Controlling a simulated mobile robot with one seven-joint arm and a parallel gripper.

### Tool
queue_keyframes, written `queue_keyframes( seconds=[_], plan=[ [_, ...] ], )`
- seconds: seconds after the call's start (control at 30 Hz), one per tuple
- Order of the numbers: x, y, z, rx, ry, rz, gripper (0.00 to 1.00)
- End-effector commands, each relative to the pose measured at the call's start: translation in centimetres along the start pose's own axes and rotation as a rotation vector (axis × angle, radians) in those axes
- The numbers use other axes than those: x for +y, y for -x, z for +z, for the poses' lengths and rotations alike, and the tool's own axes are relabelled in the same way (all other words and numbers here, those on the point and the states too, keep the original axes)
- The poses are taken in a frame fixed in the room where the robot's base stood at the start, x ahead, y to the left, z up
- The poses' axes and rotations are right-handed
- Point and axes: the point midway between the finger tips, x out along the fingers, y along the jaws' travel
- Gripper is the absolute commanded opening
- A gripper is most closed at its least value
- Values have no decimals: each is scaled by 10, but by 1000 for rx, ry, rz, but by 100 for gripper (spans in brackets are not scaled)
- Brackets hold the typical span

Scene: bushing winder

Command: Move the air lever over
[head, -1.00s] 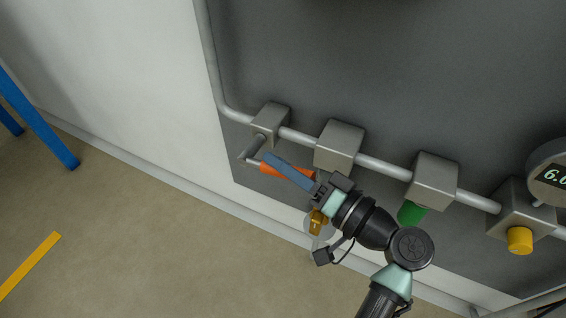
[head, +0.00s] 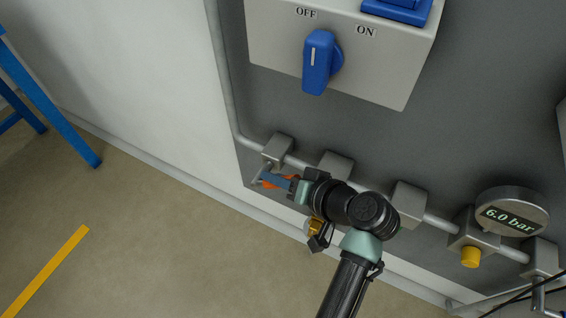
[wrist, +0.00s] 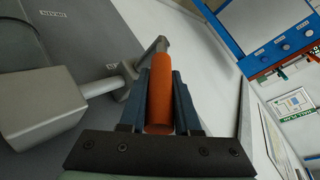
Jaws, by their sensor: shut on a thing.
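The air lever is a grey crank arm with an orange grip (head: 269,184), on the leftmost grey valve block (head: 278,149) of the pipe along the panel's lower edge. In the wrist view the orange grip (wrist: 159,95) lies lengthwise between my two blue fingers, and the grey crank joins its far end. My gripper (head: 270,179) is shut on the orange grip, reaching it from the right. In the head view the fingers partly cover the grip.
More valve blocks (head: 336,166) follow along the pipe to the right, with a yellow knob (head: 471,257) and a gauge (head: 512,212) reading 6.0 bar. A blue OFF/ON switch (head: 318,62) sits above. A blue-framed stand (head: 60,120) is at left; the floor between is clear.

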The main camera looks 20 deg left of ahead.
Motion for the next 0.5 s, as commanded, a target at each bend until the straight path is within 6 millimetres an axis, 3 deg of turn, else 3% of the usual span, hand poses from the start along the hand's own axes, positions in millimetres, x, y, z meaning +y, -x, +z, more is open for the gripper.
queue_keyframes(
  seconds=[0.03,0.5],
  plan=[
    [-12,5,-7,-31,10,31,0],
    [-35,-10,-20,-258,116,354,0]
  ],
)
